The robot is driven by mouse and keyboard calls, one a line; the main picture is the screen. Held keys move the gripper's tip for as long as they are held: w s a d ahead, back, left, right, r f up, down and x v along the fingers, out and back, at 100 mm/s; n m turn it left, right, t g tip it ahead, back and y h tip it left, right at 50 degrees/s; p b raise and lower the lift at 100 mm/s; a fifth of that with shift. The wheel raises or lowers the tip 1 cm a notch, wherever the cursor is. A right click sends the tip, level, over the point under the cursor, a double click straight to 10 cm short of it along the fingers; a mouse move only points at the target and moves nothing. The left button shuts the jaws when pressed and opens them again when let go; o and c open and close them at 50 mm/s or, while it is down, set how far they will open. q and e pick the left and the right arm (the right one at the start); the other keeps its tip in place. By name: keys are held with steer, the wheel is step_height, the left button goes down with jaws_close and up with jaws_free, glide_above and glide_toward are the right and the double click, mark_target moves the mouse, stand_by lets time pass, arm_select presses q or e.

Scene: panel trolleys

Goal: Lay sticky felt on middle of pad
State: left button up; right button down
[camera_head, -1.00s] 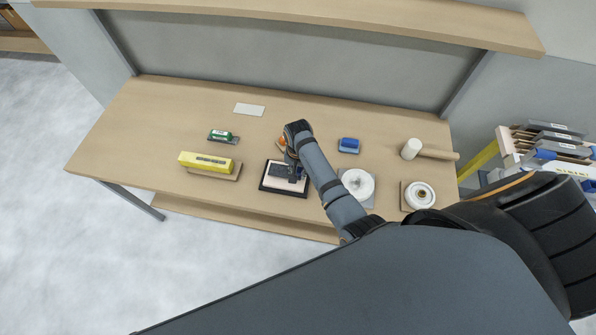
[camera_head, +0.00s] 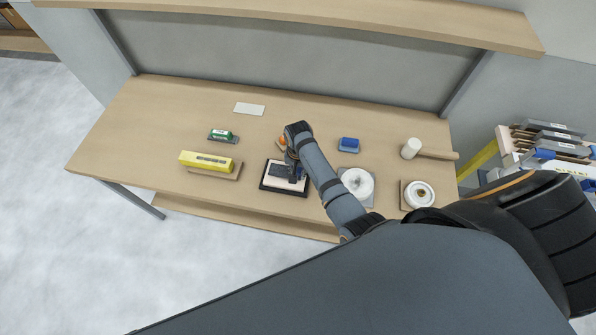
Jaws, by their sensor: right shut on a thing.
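The pad (camera_head: 271,179) is pale with a black border and lies near the front edge of the table, left of my right forearm. My right gripper (camera_head: 288,175) points down over the middle of the pad. It is shut on a small piece, which I take to be the sticky felt; the fingers and wrist hide most of it. I cannot tell whether the felt touches the pad. My left gripper is not in view.
On the wooden table (camera_head: 150,125) are a yellow block (camera_head: 206,161), a green item (camera_head: 220,135), a white card (camera_head: 249,109), a blue block (camera_head: 348,145), a white roller (camera_head: 411,148) and white discs (camera_head: 357,183), (camera_head: 419,194). A loaded trolley (camera_head: 550,145) stands at right.

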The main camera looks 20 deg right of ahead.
steer(key=shift+f+b, duration=0.4)
steer(key=shift+f, duration=0.6)
steer(key=c, duration=1.1)
jaws_free()
steer(key=shift+r, duration=0.1)
step_height(320, 180, up, 3)
steer(key=p, duration=0.3)
steer(key=shift+p, duration=0.3)
steer(key=shift+r, duration=2.5)
